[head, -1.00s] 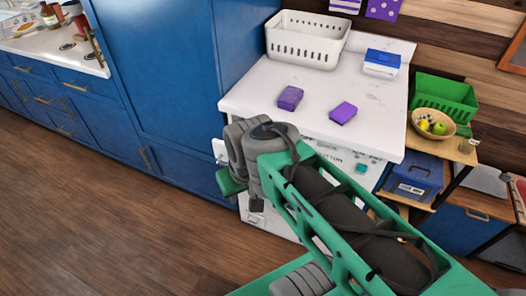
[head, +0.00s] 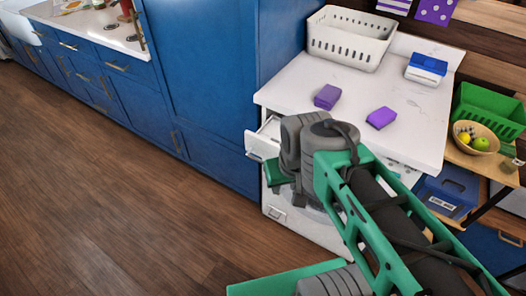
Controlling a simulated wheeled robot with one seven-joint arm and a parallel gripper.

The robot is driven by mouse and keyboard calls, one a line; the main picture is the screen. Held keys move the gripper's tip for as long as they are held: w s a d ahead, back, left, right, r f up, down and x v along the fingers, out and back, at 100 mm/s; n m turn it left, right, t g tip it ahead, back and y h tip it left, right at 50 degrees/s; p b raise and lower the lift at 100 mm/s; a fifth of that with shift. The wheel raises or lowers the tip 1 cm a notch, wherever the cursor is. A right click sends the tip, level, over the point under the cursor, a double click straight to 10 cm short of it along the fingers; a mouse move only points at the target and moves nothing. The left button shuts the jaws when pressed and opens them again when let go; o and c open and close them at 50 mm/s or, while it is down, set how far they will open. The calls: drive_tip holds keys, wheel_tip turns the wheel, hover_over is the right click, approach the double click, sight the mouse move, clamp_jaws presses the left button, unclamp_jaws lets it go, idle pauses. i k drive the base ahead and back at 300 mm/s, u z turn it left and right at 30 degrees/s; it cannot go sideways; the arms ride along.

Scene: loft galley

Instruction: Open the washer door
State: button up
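The white washer (head: 312,229) stands under a white marble-like top, right of the tall blue cabinet. My grey and green arm crosses in front of it and hides most of its front. The washer door is largely behind the arm, so I cannot tell whether it is open or shut. A white drawer (head: 261,141) sticks out at the washer's upper left. A small hatch (head: 275,212) shows at its lower left. My gripper's fingers are out of sight behind the arm.
On the white top (head: 300,78) are a white basket (head: 350,45), two purple boxes (head: 327,97) and a blue-and-white box (head: 426,69). A shelf with a fruit bowl (head: 477,138) and green crate (head: 488,108) stands right. Wooden floor (head: 120,190) is clear at left.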

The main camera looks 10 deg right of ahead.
sight(321, 216)
drive_tip(key=z, duration=0.65)
drive_tip(key=k, duration=0.35)
drive_tip(key=u, duration=1.95)
